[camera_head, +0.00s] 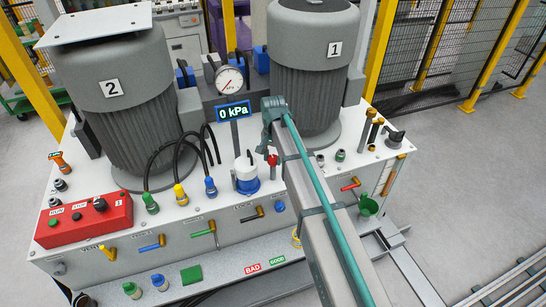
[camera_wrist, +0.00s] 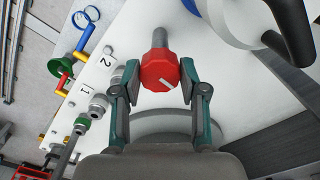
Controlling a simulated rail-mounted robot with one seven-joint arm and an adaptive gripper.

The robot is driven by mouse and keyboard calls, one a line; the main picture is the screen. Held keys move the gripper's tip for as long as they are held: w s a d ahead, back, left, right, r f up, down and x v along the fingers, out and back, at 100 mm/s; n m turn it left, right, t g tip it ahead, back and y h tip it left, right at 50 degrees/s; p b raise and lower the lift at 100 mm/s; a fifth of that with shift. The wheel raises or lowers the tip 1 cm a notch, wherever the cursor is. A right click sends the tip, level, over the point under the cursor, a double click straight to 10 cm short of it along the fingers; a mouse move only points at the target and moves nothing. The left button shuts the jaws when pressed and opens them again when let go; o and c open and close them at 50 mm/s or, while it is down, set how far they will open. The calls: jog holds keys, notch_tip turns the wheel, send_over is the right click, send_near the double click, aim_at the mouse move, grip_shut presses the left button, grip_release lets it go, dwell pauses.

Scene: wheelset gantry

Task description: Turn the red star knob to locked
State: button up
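The red star knob (camera_wrist: 159,70) is near the middle of the wrist view, with a short white line on its face set at a slant. No locked or unlocked label is readable.
Motor 2 (camera_head: 118,90) and motor 1 (camera_head: 305,75) stand on the white bench. A gauge (camera_head: 230,80) stands above a display (camera_head: 233,111) reading 0 kPa. A white-and-blue device (camera_head: 246,174) is close to the knob. Several coloured valves line the bench's front.

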jog(key=c, duration=0.4)
jog(key=shift+n, duration=0.3)
jog(key=n, duration=0.3)
jog(key=shift+b, duration=0.35)
jog(key=n, duration=0.4)
jog(key=n+b, duration=0.1)
jog(key=n, duration=0.4)
jog(key=shift+n, duration=0.3)
jog(key=n, duration=0.4)
jog(key=shift+n, duration=0.4)
